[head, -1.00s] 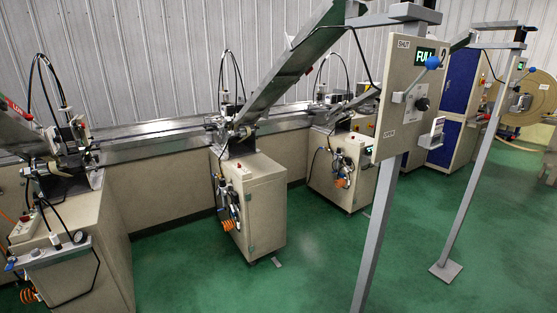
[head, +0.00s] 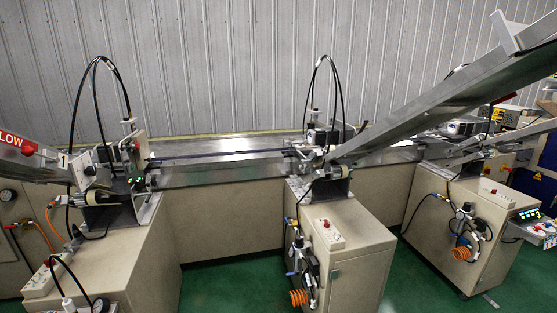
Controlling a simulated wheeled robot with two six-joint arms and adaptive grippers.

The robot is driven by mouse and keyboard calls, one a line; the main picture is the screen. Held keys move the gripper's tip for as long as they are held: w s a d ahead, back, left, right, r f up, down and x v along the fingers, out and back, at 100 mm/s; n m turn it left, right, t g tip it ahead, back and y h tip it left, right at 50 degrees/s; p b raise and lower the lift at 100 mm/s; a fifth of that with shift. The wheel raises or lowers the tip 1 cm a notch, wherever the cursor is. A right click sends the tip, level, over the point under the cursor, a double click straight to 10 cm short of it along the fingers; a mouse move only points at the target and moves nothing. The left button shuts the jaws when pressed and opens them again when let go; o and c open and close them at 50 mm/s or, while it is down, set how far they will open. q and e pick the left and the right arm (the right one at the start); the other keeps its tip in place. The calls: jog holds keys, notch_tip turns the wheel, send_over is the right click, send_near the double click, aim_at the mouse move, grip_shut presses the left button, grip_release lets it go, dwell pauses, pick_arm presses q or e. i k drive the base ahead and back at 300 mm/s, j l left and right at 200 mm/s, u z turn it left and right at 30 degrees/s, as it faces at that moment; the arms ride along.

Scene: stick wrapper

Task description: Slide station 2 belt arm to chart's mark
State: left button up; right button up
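Three similar stations stand along a conveyor line in the head view: a left one (head: 108,185), a middle one (head: 325,178) and a right one (head: 470,150). Each has a small metal mechanism with black hoses on top of a beige cabinet. The belt arms are too small and cluttered to make out their positions or marks. No chart is recognisable. Neither of my grippers is in view.
A long metal chute (head: 440,105) slopes up to the right from the middle station. The conveyor rail (head: 225,168) runs along the corrugated wall. Beige cabinets (head: 340,250) with hoses and gauges stand in front. Green floor (head: 235,290) is clear between cabinets.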

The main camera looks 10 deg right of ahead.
aim_at(316, 155)
jog(key=i+j+z, duration=0.4)
jog(key=i, duration=0.15)
jog(key=i+j+z, duration=0.4)
jog(key=i, duration=0.15)
jog(key=i+j+z, duration=0.4)
jog(key=j, duration=0.25)
